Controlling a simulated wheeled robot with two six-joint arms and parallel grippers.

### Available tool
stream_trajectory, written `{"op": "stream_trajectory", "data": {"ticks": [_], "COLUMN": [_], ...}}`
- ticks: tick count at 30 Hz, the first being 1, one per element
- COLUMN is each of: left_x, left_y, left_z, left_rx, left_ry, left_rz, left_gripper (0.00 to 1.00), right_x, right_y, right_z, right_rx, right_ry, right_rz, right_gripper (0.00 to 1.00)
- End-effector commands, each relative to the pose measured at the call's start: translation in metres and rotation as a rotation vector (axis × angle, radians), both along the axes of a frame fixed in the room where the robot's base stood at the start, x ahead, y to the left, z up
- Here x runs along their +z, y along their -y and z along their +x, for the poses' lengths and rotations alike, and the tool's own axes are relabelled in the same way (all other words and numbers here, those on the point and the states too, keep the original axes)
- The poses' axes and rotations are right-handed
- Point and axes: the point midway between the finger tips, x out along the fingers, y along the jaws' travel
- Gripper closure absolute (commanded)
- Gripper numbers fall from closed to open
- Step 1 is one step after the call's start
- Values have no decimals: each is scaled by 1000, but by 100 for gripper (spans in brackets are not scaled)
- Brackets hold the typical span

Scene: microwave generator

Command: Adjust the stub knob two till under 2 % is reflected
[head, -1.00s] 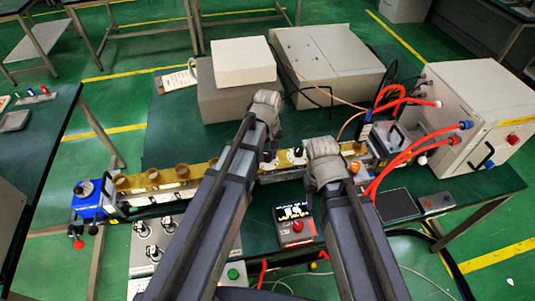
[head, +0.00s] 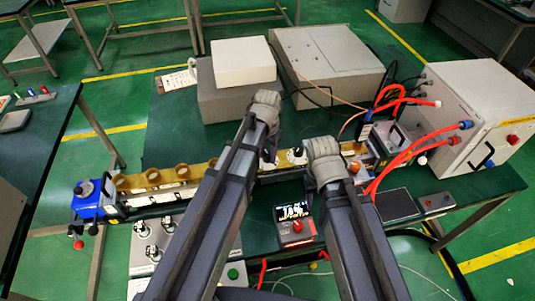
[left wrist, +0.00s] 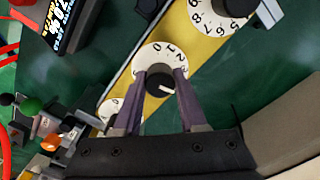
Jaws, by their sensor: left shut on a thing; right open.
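My left gripper (head: 268,152) is over the row of dials on the brass waveguide (head: 190,172). In the left wrist view its two fingers (left wrist: 157,92) are shut on a black stub knob (left wrist: 159,80), one on each side. The knob has a white pointer line and sits on a white numbered dial (left wrist: 150,56). I cannot tell the knob's number. The meter (head: 294,218) shows white digits with a percent sign, too small to read surely. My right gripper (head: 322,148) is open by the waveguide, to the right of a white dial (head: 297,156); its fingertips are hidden.
Another black knob on a larger numbered dial (left wrist: 220,14) stands beside the held one. A white generator cabinet (head: 470,115) with red hoses is at the right. Grey boxes (head: 330,62) stand behind the waveguide. A blue unit (head: 90,203) is at its left end.

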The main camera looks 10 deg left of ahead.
Motion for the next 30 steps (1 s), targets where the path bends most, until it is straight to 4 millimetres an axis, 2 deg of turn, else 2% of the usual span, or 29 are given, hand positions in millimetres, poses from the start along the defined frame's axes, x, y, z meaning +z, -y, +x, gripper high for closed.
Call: {"op": "stream_trajectory", "data": {"ticks": [12,30], "left_x": [0,0], "left_y": [0,0], "left_z": [0,0], "left_rx": [-204,-242], "left_ry": [0,-1], "left_rz": [0,0], "left_gripper": [100,100], "right_x": [0,0], "right_y": [0,0], "right_z": [0,0], "right_rx": [0,0], "right_ry": [0,0], "right_rz": [0,0], "right_gripper": [50,50]}}
